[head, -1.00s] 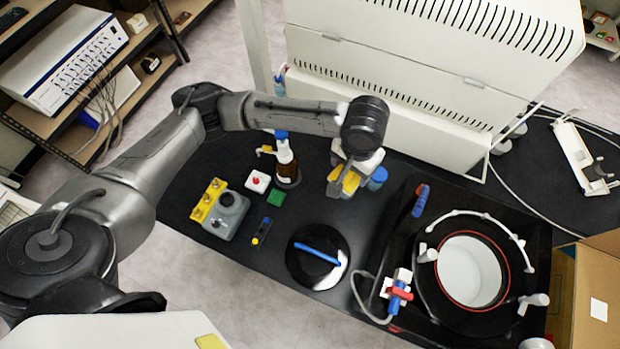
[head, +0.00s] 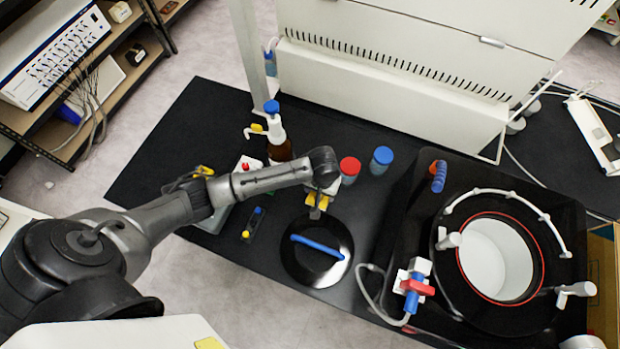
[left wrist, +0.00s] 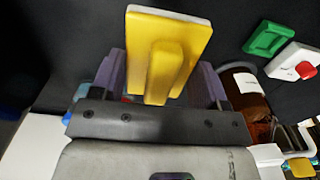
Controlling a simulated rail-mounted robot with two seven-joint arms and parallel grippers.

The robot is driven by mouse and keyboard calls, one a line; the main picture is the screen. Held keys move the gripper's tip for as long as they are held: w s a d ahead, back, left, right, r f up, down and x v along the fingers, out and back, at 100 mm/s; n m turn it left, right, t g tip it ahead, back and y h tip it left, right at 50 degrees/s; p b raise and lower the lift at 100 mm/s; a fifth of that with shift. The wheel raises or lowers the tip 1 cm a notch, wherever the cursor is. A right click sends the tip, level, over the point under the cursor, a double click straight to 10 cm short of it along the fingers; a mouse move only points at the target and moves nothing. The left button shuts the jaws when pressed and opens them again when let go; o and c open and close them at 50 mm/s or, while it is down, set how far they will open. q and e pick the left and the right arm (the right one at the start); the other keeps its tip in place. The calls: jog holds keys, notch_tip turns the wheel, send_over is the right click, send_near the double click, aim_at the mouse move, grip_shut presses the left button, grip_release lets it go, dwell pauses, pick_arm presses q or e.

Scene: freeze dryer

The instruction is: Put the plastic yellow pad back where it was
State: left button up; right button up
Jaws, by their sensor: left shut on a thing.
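The yellow pad (left wrist: 170,52) has a raised yellow grip and a pale white layer along its edge. My left gripper (left wrist: 158,85) is shut on the grip, between its two purple-grey fingers. In the head view the pad (head: 318,202) shows as a small yellow patch under my left gripper (head: 320,196), just behind the round black lid. The pad seems to be held above the black bench, but its exact height is unclear. In the left wrist view a green pad (left wrist: 270,38) and a white pad with a red grip (left wrist: 295,62) lie to the right. My right gripper is out of view.
A black lid (head: 300,262) with a blue handle lies in front. A brown bottle (head: 280,152) stands behind my arm, with red-capped (head: 350,168) and blue-capped (head: 381,160) containers to the right. The freeze dryer (head: 552,255) fills the right side.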

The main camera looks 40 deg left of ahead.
pick_arm(q)
jog(key=w+a+f, duration=0.1)
jog(key=a, duration=0.1)
jog(key=w+a+f, duration=0.1)
jog(key=a+f, duration=0.1)
jog(key=a, duration=0.1)
jog(key=w+a+f+b, duration=0.1)
jog(key=a+f, duration=0.1)
jog(key=a, duration=0.1)
jog(key=shift+w, duration=0.35)
jog(key=shift+f, duration=2.05)
jog(key=shift+f+b, duration=0.1)
jog(key=shift+b, duration=0.2)
jog(key=o, duration=0.9)
jog(key=shift+f, duration=0.1)
